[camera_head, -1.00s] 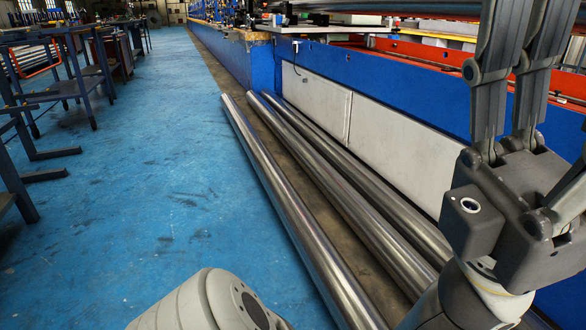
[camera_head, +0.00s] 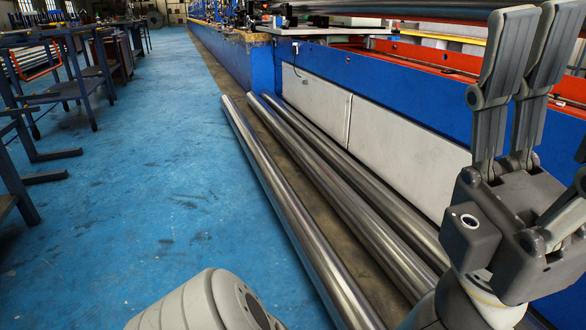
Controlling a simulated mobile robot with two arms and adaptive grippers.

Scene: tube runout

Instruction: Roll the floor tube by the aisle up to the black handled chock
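The floor tube by the aisle (camera_head: 284,203) is a long shiny metal tube, the leftmost of three. It runs from the near bottom edge away to the upper left, along the edge of the blue floor, apart from the middle tube. My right gripper (camera_head: 535,60) is at the right with two grey fingers pointing up; a third finger runs off the right edge. It looks open and empty, above and to the right of the tubes and not touching the aisle tube. My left gripper is not in view. I see no black handled chock.
The middle tube (camera_head: 338,193) and a third tube (camera_head: 385,198) lie between the aisle tube and the blue machine base (camera_head: 430,105) with white panels. The blue aisle floor (camera_head: 150,190) is clear left of the tubes. Dark workbenches (camera_head: 50,95) line the far left.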

